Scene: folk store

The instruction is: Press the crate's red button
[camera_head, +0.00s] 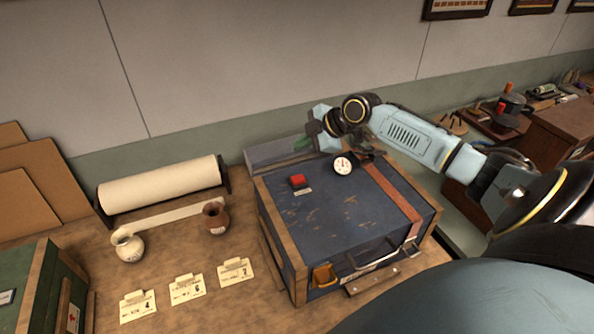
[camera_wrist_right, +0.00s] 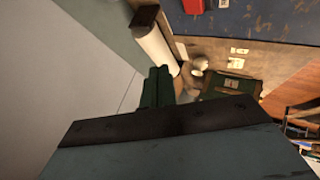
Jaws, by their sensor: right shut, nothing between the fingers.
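The crate (camera_head: 340,225) is dark blue with wooden edges and stands on the wooden table. Its red button (camera_head: 298,181) is a small red block on the top, near the left back. The button also shows at the upper edge of the right wrist view (camera_wrist_right: 192,5), partly cut off. My right gripper (camera_head: 302,143) is behind the crate's back edge, beyond the button and apart from it. In the right wrist view its dark green fingers (camera_wrist_right: 159,72) are together and hold nothing. My left gripper is not in view.
A round gauge (camera_head: 343,165) sits near the crate's back edge, and a metal handle (camera_head: 375,259) is at the front. A green crate (camera_head: 22,290) stands far left.

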